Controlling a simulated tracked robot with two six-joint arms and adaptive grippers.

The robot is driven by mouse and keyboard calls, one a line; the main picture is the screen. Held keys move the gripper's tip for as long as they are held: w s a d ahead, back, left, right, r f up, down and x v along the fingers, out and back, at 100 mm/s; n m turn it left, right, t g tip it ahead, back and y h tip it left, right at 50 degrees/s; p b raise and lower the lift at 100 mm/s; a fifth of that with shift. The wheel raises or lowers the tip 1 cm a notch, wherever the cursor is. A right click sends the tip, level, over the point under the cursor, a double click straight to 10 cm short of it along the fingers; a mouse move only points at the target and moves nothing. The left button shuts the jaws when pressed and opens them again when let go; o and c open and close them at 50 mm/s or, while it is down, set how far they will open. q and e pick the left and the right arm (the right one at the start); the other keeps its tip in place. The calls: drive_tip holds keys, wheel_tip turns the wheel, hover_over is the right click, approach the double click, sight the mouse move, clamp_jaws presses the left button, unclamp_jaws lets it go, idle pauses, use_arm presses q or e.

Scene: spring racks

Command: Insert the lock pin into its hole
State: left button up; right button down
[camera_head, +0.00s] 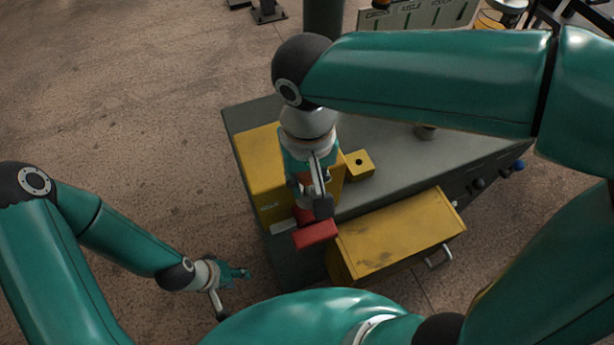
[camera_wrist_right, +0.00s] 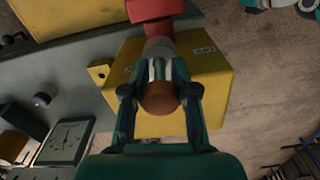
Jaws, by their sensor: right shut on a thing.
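My right gripper (camera_head: 320,203) is over the front left of the bench. In the right wrist view, my right gripper (camera_wrist_right: 160,98) is shut on a brown-orange rounded piece (camera_wrist_right: 160,98), which looks like the lock pin's head. Its shaft is hidden. Beyond it are a grey round part (camera_wrist_right: 158,48) and a red block (camera_wrist_right: 153,8); I cannot tell whether they touch the held piece. A small yellow block (camera_head: 358,164) with a dark hole sits on the bench, right of my right gripper. My left gripper (camera_head: 226,290) hangs low left of the bench, its opening unclear.
The grey bench (camera_head: 390,165) carries a large yellow housing (camera_head: 258,170) under my right gripper. A red block (camera_head: 315,234) sticks out at its front. A yellow drawer-like box (camera_head: 395,245) with a handle projects from the bench front. A dark post (camera_head: 323,15) stands behind.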

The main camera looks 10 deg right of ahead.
drive_tip(key=shift+f, duration=0.4)
drive_tip(key=c, duration=0.8)
unclamp_jaws()
wheel_tip(320, 180, up, 12)
drive_tip(key=shift+f, duration=0.1)
